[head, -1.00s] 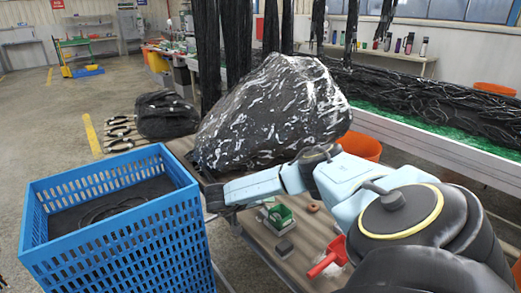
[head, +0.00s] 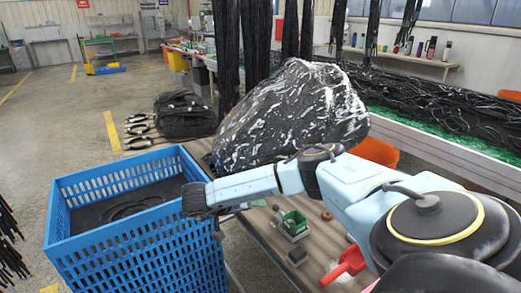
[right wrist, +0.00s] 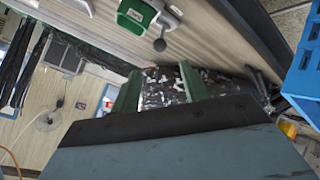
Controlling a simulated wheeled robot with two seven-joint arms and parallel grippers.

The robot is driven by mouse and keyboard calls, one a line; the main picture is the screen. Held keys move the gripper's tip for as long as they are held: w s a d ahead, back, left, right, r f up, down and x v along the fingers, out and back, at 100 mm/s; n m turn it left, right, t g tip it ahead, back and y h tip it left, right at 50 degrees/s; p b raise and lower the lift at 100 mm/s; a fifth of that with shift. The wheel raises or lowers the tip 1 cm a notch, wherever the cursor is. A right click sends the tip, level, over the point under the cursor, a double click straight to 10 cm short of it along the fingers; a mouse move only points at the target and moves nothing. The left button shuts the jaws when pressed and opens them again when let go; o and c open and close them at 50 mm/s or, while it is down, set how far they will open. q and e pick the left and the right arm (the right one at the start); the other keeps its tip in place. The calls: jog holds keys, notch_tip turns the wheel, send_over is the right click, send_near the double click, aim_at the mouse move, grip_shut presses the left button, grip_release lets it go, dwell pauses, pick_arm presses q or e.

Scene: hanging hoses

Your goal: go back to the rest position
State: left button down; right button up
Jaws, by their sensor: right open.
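My right arm comes in from the right in the head view, and its wrist end is by the right rim of the blue crate. My right gripper (head: 245,206) is partly hidden behind the forearm there. In the right wrist view its two green fingers (right wrist: 160,88) stand apart with nothing held between them. Behind the gap shows a dark, shiny surface with white flecks. My left gripper is not in view.
The blue crate (head: 135,238) holds dark coiled hose. A large wrapped black bundle (head: 290,112) lies behind my forearm. A green box (head: 294,222) and red scoop (head: 345,266) lie on the table (head: 268,237). Dark hoses hang behind. Open floor lies left.

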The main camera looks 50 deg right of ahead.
jog(key=shift+a+r, duration=0.25)
jog(key=shift+a, duration=0.05)
dwell(0.4)
